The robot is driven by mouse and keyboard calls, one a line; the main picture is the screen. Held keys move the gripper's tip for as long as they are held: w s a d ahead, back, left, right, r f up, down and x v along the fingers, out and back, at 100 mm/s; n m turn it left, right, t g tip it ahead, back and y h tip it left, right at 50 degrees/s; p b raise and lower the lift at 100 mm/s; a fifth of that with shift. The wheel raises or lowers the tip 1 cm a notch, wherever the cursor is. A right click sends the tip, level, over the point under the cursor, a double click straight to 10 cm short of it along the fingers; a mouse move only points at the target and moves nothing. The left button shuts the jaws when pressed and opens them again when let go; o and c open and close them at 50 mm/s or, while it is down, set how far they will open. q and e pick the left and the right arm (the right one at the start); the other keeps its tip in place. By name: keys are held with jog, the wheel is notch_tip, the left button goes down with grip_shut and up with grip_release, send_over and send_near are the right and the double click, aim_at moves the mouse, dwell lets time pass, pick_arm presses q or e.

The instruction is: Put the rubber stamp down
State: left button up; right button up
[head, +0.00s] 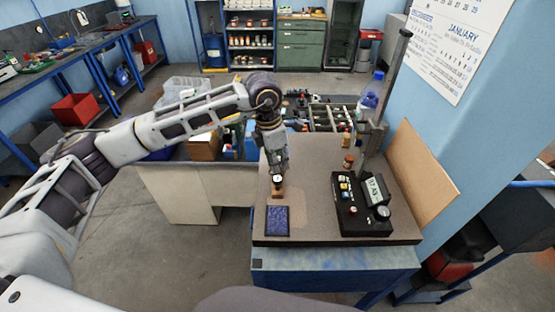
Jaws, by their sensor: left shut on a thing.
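My left gripper (278,168) comes in from the left over the bench (308,222) and points down. It is shut on the rubber stamp (278,191), which has a dark round knob and a brown wooden base. The stamp is just behind a dark blue ink pad (277,221) that lies near the bench's front edge. I cannot tell whether the stamp's base touches the bench top. My right gripper is not in view.
A compartment tray (325,118) is at the back. Bench top between pad and meter is clear.

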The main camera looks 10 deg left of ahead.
pick_arm(q)
jog(key=shift+f, duration=0.15)
jog(key=shift+f, duration=0.15)
jog(key=o, duration=0.8)
jog(key=shift+s+a+r+b, duration=0.25)
jog(key=shift+r+b, duration=0.2)
jog(key=shift+r, duration=1.6)
jog(key=shift+s+a+r+b, duration=0.1)
jog(key=shift+a+r+b, duration=0.3)
jog(key=shift+r, duration=1.6)
jog(key=shift+s+a+r+b, duration=0.15)
jog(key=shift+r+b, duration=0.4)
jog(key=shift+r, duration=1.5)
